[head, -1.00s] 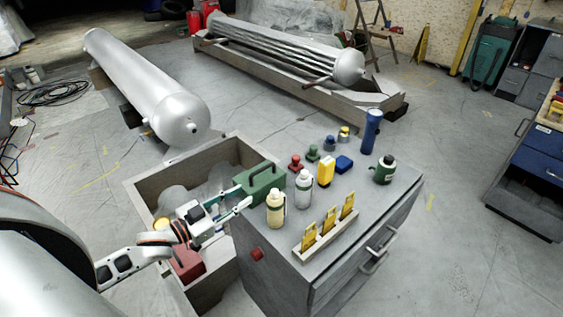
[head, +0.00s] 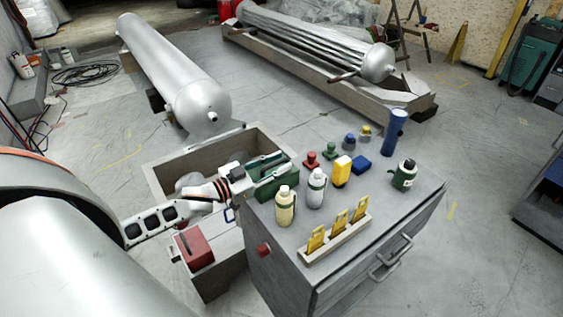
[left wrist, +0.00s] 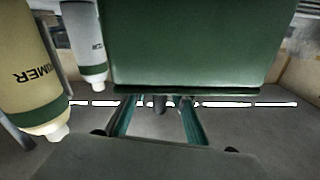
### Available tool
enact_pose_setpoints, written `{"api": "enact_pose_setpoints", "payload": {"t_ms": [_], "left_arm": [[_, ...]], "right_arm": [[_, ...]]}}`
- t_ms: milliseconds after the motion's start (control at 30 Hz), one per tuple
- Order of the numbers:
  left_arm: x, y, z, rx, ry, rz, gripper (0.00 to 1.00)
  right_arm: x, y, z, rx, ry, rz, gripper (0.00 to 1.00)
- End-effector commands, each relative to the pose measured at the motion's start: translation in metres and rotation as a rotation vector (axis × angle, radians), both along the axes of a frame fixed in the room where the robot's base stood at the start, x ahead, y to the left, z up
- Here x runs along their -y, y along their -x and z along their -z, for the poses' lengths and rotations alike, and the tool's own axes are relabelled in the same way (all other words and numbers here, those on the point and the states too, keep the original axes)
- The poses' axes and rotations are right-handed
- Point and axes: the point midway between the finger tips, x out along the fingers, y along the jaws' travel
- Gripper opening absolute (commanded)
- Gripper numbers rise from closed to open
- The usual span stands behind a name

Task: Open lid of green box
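The green box (head: 280,187) stands at the left edge of the grey cabinet top, partly covered by my gripper. Its lid looks shut; its handle cannot be made out clearly now. My left gripper (head: 272,165) reaches over the box from the left, its two fingers apart with a gap between them. In the left wrist view the green box (left wrist: 190,45) fills the upper middle, close to the fingers (left wrist: 158,115), which are spread and hold nothing I can see. Whether the fingers touch the box, I cannot tell. My right gripper is not in view.
A cream bottle (head: 285,207) and a white bottle (head: 316,188) stand close beside the box. A crate with a red box (head: 196,247) is at the left.

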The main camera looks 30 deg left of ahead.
Motion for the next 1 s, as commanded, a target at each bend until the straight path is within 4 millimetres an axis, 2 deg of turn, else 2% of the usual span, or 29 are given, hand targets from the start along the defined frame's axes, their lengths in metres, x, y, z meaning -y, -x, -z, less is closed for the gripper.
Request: {"api": "enact_pose_setpoints", "payload": {"t_ms": [167,467,567,1000], "left_arm": [[0.0043,-0.0105,-0.0003,0.001,0.0,0.0,0.26],[0.005,-0.0118,-0.0003,0.0,0.0,0.0,0.26],[0.005,-0.0117,-0.0003,0.0,0.0,0.0,0.0],[0.0028,-0.0127,-0.0042,-0.008,0.023,-0.002,0.0]], "right_arm": [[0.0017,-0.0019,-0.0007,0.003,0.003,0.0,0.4],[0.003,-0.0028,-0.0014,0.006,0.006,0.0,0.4],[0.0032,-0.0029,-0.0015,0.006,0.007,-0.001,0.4],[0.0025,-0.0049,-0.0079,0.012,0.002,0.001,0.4]]}}
